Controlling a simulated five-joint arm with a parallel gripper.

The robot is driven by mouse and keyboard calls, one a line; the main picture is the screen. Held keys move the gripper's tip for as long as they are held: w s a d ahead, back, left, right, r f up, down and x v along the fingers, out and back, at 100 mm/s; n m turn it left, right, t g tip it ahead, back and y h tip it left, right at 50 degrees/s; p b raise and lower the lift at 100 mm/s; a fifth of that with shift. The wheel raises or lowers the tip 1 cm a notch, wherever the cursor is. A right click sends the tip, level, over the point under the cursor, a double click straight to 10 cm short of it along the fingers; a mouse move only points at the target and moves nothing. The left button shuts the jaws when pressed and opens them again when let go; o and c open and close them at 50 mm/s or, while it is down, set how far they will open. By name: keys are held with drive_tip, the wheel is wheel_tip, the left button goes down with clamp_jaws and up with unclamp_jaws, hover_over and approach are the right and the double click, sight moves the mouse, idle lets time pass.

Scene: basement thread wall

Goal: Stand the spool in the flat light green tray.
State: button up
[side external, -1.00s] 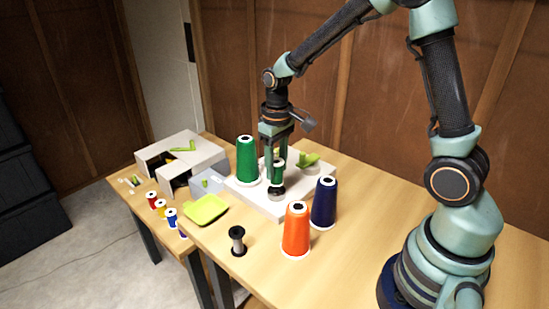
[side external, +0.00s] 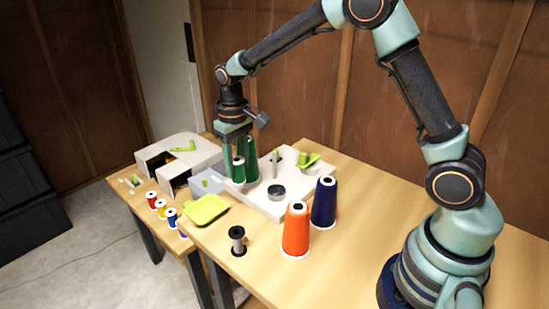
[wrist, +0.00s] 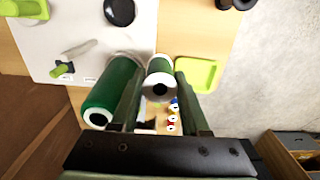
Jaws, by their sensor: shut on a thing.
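My gripper (side external: 237,176) is shut on a small green spool (side external: 239,171) and holds it upright above the left part of the white base. In the wrist view the spool (wrist: 160,68) shows end-on between the fingers of my gripper (wrist: 159,88). The flat light green tray (side external: 206,209) lies on the wooden table, in front and to the left of my gripper, and looks empty. In the wrist view the tray (wrist: 199,73) is just right of the spool, apart from it.
A tall green cone (side external: 252,157) stands close behind the held spool. The white base (side external: 284,207) carries a dark round seat (side external: 276,191) and an upright pin (side external: 274,164). Orange (side external: 296,232) and navy (side external: 324,203) cones and a dark bobbin (side external: 237,241) stand nearer.

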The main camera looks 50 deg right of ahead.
drive_tip(key=shift+w+a+f, duration=0.75)
drive_tip(key=shift+a, duration=0.6)
drive_tip(key=shift+w+a+f, duration=0.7)
drive_tip(key=shift+a+f, duration=0.05)
drive_tip(key=shift+a, duration=0.55)
drive_tip(key=shift+w+a+f, duration=0.75)
drive_tip(key=shift+a, duration=0.6)
drive_tip(key=shift+f, duration=0.15)
drive_tip(key=shift+f, duration=1.55)
drive_tip(key=o, duration=1.2)
drive_tip(key=shift+c, duration=0.2)
drive_tip(key=shift+r, duration=0.1)
wheel_tip(320, 180, up, 7)
